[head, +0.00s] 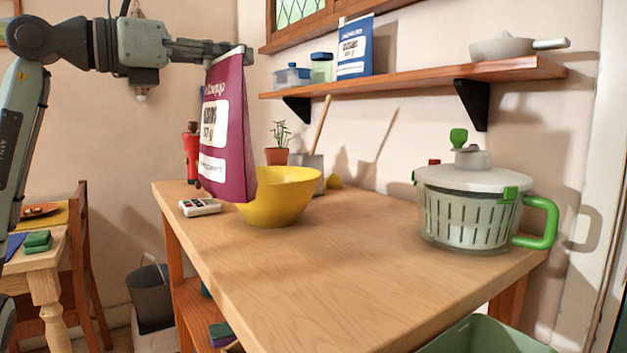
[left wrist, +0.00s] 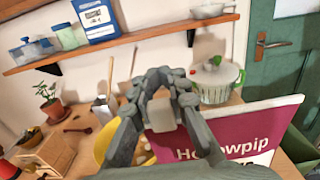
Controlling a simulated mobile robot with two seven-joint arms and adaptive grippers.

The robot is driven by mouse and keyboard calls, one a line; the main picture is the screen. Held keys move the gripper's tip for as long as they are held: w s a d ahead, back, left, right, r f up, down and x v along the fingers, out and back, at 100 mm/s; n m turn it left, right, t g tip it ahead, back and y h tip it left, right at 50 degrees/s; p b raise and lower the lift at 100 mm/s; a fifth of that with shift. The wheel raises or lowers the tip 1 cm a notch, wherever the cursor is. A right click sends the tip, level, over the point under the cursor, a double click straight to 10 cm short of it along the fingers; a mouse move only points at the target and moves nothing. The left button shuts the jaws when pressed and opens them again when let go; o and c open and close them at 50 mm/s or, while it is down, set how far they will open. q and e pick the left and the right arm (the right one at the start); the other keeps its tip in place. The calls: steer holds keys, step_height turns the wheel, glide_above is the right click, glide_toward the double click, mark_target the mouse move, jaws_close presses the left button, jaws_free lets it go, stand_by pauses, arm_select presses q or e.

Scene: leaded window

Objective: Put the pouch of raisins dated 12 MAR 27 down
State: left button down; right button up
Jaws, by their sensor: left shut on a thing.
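My left gripper (head: 236,50) is shut on the top edge of a maroon pouch (head: 236,150) with white label patches. The pouch hangs upright in the air near the left end of the wooden worktop (head: 340,265), partly covering the yellow bowl (head: 285,198). In the left wrist view the gripper (left wrist: 160,108) shows in the middle, with the maroon pouch (left wrist: 235,135) beyond it; large white letters are partly hidden. No date can be read on it. My right gripper is not in view.
A salad spinner (head: 470,205) stands at the worktop's right. A small white device (head: 199,207), a red mill (head: 191,155) and a potted plant (head: 277,150) stand at the left and back. A blue-and-white packet (head: 355,48) stands on the shelf. The worktop's front middle is clear.

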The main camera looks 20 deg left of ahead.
arm_select(q)
steer(key=w+d+f, duration=0.3)
steer(key=d+f, duration=0.8)
steer(key=shift+f+b, duration=0.25)
steer(key=shift+b, duration=0.15)
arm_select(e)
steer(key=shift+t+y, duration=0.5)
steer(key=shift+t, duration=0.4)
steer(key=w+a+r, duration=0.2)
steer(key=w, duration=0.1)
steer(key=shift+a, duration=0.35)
arm_select(q)
steer(key=shift+d, duration=0.1)
steer(key=shift+f, duration=0.15)
steer(key=c, duration=1.5)
jaws_free()
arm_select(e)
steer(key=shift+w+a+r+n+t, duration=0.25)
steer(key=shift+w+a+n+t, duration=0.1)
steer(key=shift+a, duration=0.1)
